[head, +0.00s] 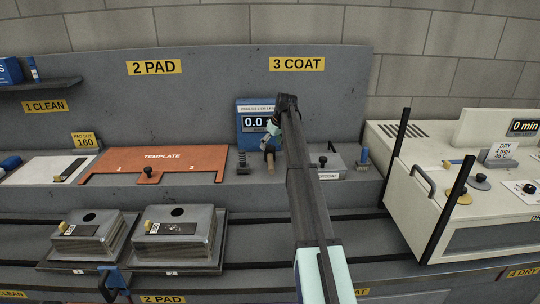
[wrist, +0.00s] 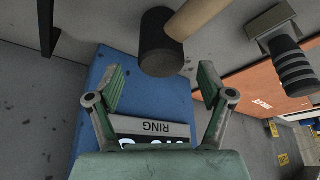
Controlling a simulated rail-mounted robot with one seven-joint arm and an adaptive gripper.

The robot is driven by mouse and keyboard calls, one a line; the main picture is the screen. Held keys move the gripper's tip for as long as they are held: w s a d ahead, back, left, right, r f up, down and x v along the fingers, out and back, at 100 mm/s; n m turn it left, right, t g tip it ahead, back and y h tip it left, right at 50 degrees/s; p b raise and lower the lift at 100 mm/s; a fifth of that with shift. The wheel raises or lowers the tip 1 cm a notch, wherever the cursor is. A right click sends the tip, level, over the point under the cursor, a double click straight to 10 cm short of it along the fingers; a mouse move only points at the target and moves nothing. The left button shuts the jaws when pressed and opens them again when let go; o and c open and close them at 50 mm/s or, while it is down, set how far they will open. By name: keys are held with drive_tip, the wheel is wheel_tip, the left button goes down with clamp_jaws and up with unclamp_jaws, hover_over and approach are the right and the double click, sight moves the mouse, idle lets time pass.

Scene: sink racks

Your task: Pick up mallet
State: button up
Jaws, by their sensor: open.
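The mallet shows in the wrist view as a black cylindrical head (wrist: 160,45) with a tan wooden handle (wrist: 200,18) running to the upper right. In the head view a small tan and black piece of it (head: 270,165) shows just below my gripper; the arm partly covers this area. My gripper (wrist: 161,80) is open and empty. In the wrist view the mallet head lies beyond the fingertips, roughly centred between them and apart from both. In the head view my gripper (head: 270,135) hangs in front of the blue display box (head: 243,108).
A dark ribbed post (wrist: 297,72) stands right of the mallet in the wrist view. The orange template board (head: 165,160) lies to the left. A grey box (head: 345,160) and blue-topped bottle (head: 364,158) stand to the right, before the white dryer (head: 430,180).

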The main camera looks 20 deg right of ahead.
sight(268, 151)
drive_tip(key=shift+s+p+x, duration=0.1)
drive_tip(key=shift+p+x, duration=0.5)
drive_tip(key=shift+x, duration=0.7)
drive_tip(key=shift+s+p+x, duration=0.15)
drive_tip(key=shift+p+x, duration=0.4)
drive_tip(key=shift+x, duration=0.75)
clamp_jaws()
